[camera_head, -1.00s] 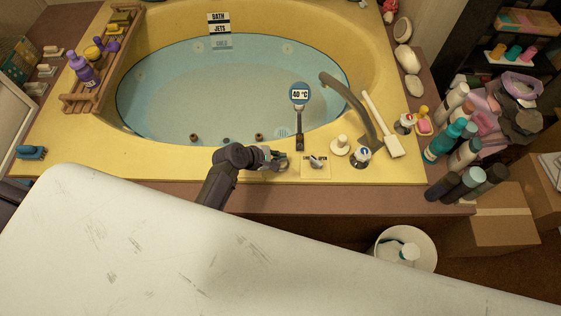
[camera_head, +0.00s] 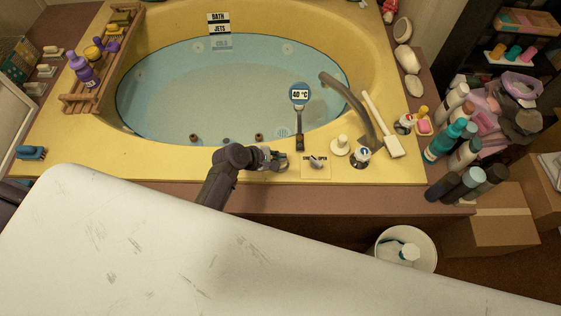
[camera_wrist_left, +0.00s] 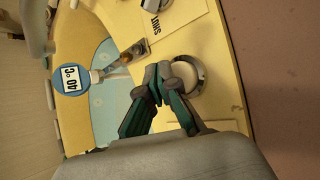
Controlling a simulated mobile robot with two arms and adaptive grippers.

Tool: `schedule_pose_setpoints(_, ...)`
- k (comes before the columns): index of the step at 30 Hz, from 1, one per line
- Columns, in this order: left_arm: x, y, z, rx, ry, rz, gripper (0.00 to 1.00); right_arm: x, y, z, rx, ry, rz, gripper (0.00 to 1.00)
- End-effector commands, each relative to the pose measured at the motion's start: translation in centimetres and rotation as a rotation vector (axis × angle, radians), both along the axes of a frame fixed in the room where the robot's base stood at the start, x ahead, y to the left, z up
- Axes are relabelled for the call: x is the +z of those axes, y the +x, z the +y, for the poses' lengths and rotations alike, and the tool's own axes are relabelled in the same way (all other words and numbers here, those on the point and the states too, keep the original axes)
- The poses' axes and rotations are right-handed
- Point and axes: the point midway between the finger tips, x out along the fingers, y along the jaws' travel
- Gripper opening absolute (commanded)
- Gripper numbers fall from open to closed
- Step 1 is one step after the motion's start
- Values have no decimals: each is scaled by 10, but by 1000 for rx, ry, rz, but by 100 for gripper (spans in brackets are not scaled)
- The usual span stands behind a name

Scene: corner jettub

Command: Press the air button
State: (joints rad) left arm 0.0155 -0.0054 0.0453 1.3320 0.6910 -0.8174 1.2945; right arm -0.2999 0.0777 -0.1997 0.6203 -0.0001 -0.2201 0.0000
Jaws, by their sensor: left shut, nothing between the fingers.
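A round cream button (camera_wrist_left: 185,78) in a metal ring sits on the yellow tub rim. In the wrist view it lies right behind my left gripper's fingertips, which partly cover it. My left gripper (camera_head: 279,160) is shut and empty, low over the front rim; it also shows in the left wrist view (camera_wrist_left: 163,76). I cannot tell whether the fingertips touch the button. No air label is readable on it. To its right is a knob on a SHUT/OPEN plate (camera_head: 316,171). My right gripper is not in view.
The yellow tub (camera_head: 110,158) holds blue water. Bottles (camera_head: 465,153) crowd the right edge. A bin (camera_head: 431,254) is on the floor.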

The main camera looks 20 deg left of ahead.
Motion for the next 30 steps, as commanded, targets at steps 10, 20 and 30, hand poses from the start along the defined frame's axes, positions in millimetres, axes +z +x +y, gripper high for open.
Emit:
schedule_pose_setpoints(10, -9, 0, 0, 1, -1, 0, 0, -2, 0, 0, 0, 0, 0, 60)
schedule_pose_setpoints(20, -9, 0, 0, 1, -1, 0, 0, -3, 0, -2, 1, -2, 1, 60)
schedule_pose_setpoints(30, -13, 0, 0, 1, -1, 0, 0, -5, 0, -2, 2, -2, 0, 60)
